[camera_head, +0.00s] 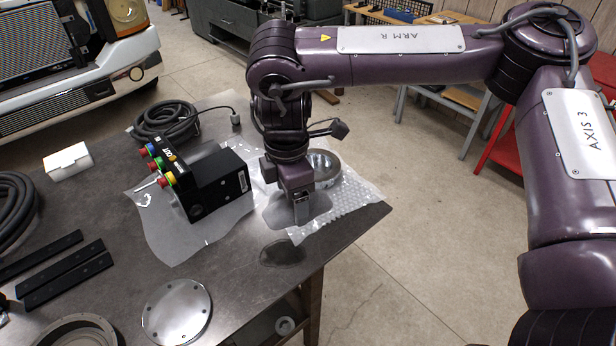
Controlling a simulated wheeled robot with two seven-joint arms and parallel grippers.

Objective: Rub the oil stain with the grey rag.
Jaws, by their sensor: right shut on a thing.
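The grey rag (317,207) lies on the bubble wrap near the table's right side. My right gripper (300,215) points down at the rag and is shut on it; the fingertips are small and partly merge with the cloth. The dark oil stain (282,252) is on the bare metal tabletop, just in front of the rag and apart from it, near the front right edge. My left gripper is not in view.
A black control box (215,185) with coloured buttons stands on a plastic sheet left of my gripper. A round metal plate (177,312) lies front left. The table edge is close to the stain.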

